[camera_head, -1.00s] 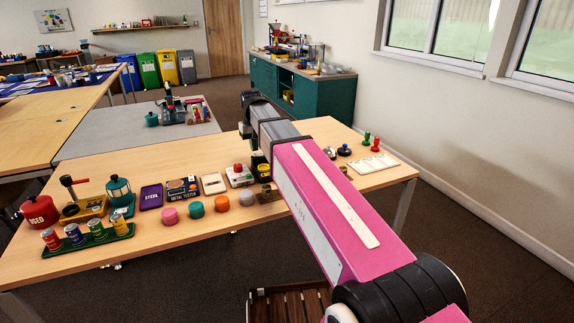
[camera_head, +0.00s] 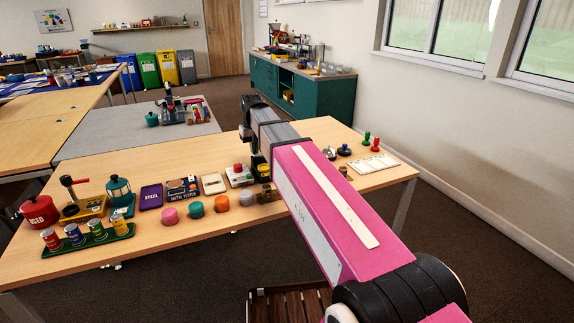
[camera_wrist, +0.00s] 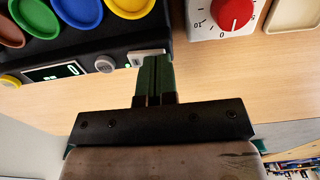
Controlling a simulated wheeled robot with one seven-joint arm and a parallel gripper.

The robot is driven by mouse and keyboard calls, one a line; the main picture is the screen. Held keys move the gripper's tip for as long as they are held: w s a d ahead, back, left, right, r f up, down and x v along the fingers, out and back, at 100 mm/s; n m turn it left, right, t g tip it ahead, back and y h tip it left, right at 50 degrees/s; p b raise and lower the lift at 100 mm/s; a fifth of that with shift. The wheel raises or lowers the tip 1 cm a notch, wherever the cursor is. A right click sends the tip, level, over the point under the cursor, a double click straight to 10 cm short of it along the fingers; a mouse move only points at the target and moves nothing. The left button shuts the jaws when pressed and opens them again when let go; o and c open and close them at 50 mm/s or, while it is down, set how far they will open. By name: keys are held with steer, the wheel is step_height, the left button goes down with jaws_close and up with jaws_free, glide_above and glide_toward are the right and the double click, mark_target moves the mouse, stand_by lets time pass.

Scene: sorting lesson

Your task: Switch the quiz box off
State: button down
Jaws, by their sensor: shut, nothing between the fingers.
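The quiz box (camera_wrist: 95,40) is a black case with large brown, green, blue and yellow buttons, filling the upper left of the wrist view. Its front has a lit display (camera_wrist: 53,72) with green marks, a small grey knob (camera_wrist: 105,64) and a pale switch (camera_wrist: 147,55) at the right end. My gripper (camera_wrist: 153,62) is shut and empty, with its dark green fingertips right at the switch. I cannot tell whether they touch it. The fingers partly cover the switch, so its position is unclear.
A white box with a red dial (camera_wrist: 235,12) stands close beside the quiz box. A cream tray (camera_wrist: 293,15) lies beyond it. Bare table (camera_wrist: 250,75) lies around my fingers. In the head view, coloured pucks (camera_head: 195,209) and a tin rack (camera_head: 90,240) stand to the left.

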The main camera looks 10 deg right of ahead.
steer(key=shift+f, duration=0.3)
steer(key=shift+r, duration=3.55)
